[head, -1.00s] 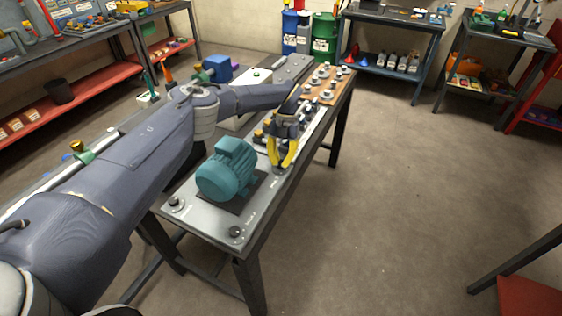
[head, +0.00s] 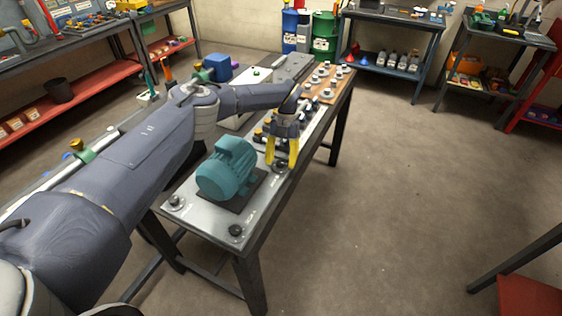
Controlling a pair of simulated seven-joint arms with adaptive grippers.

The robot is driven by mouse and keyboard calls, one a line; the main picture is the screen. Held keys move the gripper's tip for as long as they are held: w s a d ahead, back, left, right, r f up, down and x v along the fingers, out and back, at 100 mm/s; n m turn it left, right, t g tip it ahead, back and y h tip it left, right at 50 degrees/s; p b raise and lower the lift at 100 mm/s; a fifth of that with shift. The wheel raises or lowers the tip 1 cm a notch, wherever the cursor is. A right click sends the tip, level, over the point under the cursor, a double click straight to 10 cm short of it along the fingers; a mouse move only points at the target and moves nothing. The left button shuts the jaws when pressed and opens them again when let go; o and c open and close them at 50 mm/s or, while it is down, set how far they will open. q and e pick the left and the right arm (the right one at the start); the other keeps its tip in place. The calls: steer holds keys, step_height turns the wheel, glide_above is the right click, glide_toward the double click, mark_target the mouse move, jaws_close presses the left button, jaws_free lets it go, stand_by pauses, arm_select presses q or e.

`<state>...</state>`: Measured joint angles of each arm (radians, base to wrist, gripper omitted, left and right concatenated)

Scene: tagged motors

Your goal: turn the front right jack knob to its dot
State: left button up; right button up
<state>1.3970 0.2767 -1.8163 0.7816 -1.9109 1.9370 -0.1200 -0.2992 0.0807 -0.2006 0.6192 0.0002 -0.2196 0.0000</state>
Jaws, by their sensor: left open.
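The teal motor (head: 226,172) sits on a dark base on the pale plate of the long table. Small dark jack knobs stand on the plate around it: one at the near left corner (head: 175,202), one at the near right corner (head: 236,231), and one on the far right side (head: 280,168). My left gripper (head: 281,158) has yellow fingers, open and pointing down, one to each side of the far right knob. I cannot tell whether they touch it. The dots are too small to make out. My right gripper is not in view.
Behind the gripper, the same table (head: 250,243) carries a row of fittings and a brown board (head: 322,86) with several pale knobs. My left arm crosses above the table's left side.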

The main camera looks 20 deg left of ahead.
arm_select(q)
steer(key=v, duration=1.2)
stand_by(0.3)
